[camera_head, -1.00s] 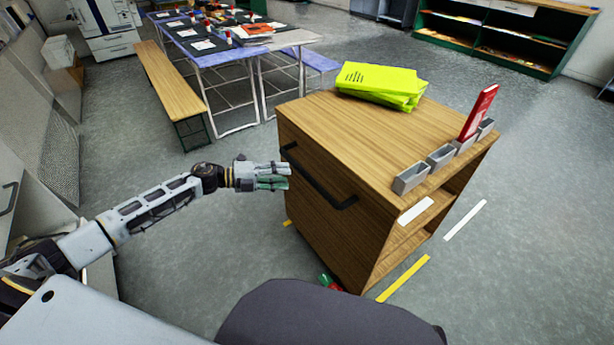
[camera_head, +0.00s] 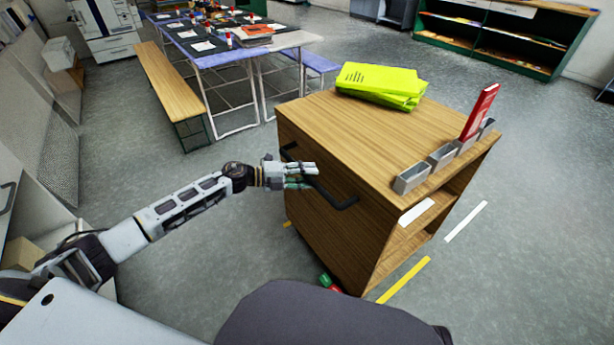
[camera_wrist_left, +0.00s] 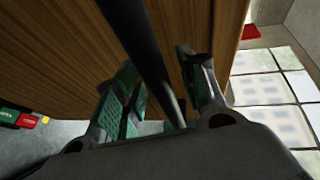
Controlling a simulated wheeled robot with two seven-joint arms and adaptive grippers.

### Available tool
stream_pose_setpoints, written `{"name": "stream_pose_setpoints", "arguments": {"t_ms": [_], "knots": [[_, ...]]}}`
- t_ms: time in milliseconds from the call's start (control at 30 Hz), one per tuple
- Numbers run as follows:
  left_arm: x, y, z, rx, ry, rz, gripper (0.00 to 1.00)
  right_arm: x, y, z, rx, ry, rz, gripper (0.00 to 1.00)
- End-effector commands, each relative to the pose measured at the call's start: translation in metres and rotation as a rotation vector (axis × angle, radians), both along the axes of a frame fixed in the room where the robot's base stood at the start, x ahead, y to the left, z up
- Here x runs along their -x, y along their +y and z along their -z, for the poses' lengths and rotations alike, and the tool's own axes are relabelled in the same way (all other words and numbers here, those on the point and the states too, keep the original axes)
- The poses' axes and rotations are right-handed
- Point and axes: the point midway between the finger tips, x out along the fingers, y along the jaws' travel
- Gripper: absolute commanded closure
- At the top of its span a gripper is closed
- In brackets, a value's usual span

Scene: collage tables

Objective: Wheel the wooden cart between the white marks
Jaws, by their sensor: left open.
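The wooden cart (camera_head: 330,145) stands on the grey floor in front of me, with a black bar handle (camera_head: 335,198) on its near left side. My left gripper (camera_head: 312,177) is at the handle. In the left wrist view, the handle (camera_wrist_left: 140,40) runs between the two open green-padded fingers (camera_wrist_left: 165,95), and the cart's wood panel (camera_wrist_left: 75,45) is close behind. The fingers are not closed on it. A white mark (camera_head: 466,221) lies on the floor right of the cart. A yellow strip (camera_head: 404,279) lies at its near right corner. My right gripper is not in view.
Lime-green packs (camera_head: 380,84) and a row of grey holders (camera_head: 411,177) with a red book (camera_head: 479,112) are on the cart top. A wooden bench (camera_head: 172,85) and tables stand at the back left. A green shelf (camera_head: 480,42) is at the back right.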

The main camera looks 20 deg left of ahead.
Motion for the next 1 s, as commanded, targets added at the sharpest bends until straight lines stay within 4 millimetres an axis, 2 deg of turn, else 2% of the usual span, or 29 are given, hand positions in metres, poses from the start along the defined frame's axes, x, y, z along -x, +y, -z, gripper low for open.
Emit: {"name": "stream_pose_setpoints", "arguments": {"t_ms": [300,600,633,1000], "knots": [[-0.0005,-0.0011,0.0003,0.000,0.000,0.000,0.59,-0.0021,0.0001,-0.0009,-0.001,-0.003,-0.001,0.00],[-0.0003,-0.0009,0.0005,0.000,0.000,0.000,0.98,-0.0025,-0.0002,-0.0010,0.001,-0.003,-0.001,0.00],[-0.0003,-0.0009,0.0005,-0.001,0.000,0.000,1.00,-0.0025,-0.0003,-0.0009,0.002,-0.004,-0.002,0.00],[-0.0008,-0.0014,0.0006,0.000,0.001,0.000,1.00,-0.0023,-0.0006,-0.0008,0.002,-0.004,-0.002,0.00]]}}
